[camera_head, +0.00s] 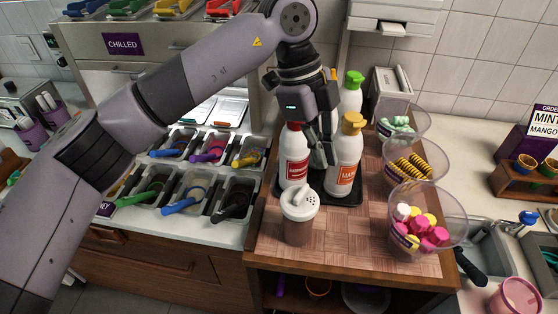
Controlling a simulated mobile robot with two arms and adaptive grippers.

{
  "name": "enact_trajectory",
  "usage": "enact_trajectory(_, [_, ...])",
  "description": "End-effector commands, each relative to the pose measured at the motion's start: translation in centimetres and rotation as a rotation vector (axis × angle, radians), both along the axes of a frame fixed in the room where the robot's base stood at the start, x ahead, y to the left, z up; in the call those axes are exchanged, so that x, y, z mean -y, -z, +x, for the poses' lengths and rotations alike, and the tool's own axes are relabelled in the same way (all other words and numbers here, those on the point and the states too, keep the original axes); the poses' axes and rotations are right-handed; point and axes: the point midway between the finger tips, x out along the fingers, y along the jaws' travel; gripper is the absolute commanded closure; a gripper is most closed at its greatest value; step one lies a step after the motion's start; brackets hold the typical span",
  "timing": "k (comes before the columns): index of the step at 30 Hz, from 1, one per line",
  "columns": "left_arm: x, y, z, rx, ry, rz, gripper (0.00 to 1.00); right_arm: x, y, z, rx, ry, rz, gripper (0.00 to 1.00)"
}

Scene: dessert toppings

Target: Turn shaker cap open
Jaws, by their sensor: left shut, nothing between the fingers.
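The shaker (298,222) stands upright near the front left of the wooden counter in the head view. It has a white cap (300,201) on a clear body with brown contents. The cap has small holes and a raised part; I cannot tell whether it is turned open. My right gripper is not in view.
A white red-labelled bottle (293,165) and an orange-capped bottle (344,160) stand on a dark tray just behind the shaker. Clear bowls of toppings (408,245) line the right side. Topping bins with colored scoops (184,205) lie left. The counter's front middle is clear.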

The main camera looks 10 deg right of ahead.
Motion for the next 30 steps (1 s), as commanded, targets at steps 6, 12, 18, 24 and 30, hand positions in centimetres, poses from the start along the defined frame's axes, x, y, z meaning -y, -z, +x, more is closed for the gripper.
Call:
enact_trajectory(6, [0.9, 1.2, -0.7, -0.021, -0.029, 0.011, 1.0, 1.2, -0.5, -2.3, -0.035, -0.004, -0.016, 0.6])
enact_trajectory(12, [1.8, 4.6, -1.6, -0.022, -0.027, 0.01, 1.0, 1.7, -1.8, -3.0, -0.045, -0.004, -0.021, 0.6])
enact_trajectory(18, [2.9, 8.7, -2.5, -0.021, -0.027, 0.01, 1.0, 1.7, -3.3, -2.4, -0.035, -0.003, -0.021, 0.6])
enact_trajectory(24, [1.1, 9.2, -0.9, -0.017, -0.032, 0.01, 1.0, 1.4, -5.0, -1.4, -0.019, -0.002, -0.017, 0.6])
enact_trajectory(30, [0.1, 9.4, -0.1, -0.017, -0.027, 0.01, 1.0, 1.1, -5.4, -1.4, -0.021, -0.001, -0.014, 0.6])
